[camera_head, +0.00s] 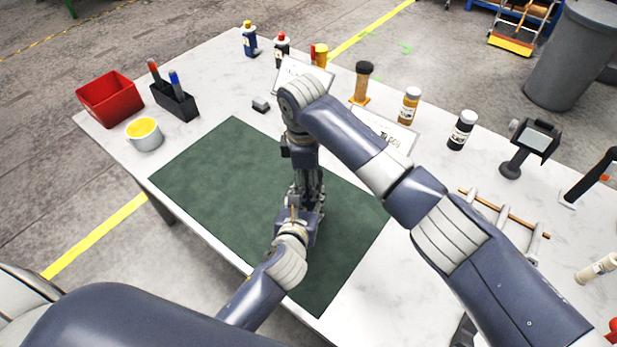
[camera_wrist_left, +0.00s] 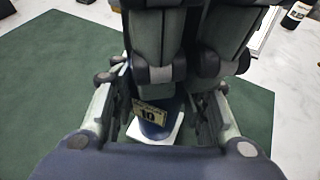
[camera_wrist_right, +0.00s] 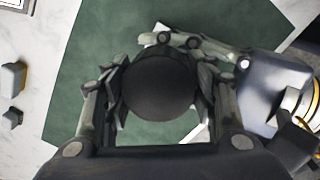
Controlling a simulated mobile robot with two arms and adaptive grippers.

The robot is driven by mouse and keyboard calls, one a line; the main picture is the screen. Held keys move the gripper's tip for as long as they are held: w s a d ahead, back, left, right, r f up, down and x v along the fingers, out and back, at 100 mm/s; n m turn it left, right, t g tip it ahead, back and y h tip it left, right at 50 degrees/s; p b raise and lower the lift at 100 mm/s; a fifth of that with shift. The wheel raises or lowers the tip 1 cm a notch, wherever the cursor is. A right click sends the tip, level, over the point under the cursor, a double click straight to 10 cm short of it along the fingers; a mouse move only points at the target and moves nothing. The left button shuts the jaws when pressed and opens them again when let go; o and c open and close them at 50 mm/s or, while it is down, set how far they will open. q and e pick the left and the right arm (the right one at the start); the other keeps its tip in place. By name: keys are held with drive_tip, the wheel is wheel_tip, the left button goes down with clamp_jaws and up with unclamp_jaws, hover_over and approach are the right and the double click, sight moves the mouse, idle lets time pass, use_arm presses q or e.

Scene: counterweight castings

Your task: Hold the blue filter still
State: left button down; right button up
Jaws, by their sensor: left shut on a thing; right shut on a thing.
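The blue filter (camera_wrist_left: 152,128), with a yellow label marked 10, stands between the fingers of my left gripper (camera_wrist_left: 160,112), which is shut on it. In the head view my left gripper (camera_head: 300,208) reaches in low over the mat, and the arms mostly hide the filter. My right gripper (camera_head: 308,188) points down from above, directly over the left one. In the right wrist view my right gripper (camera_wrist_right: 160,90) is shut on a dark round piece (camera_wrist_right: 160,85). I cannot tell whether this piece belongs to the filter. A white patch (camera_wrist_left: 165,134) shows below the filter.
The green mat (camera_head: 215,170) has free room left of my grippers. A red bin (camera_head: 110,97), a black holder (camera_head: 175,103) and a yellow-topped tub (camera_head: 145,134) stand at the left. Bottles (camera_head: 409,105) line the back. A rack (camera_head: 505,215) and scanner stand (camera_head: 528,145) are at the right.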

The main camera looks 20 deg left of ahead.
drive_tip(key=shift+o, duration=0.8)
drive_tip(key=shift+s+d+f, duration=0.1)
drive_tip(key=shift+d+f, duration=0.1)
drive_tip(key=shift+f, duration=0.8)
drive_tip(key=o, duration=1)
drive_tip(key=shift+r, duration=0.1)
drive_tip(key=shift+a+r, duration=0.1)
drive_tip(key=shift+r, duration=0.15)
drive_tip(key=shift+r, duration=0.2)
wheel_tip(320, 180, up, 4)
drive_tip(key=shift+a+f, duration=0.1)
drive_tip(key=shift+f, duration=0.1)
drive_tip(key=c, duration=0.7)
drive_tip(key=shift+c, duration=0.3)
drive_tip(key=shift+s, duration=0.15)
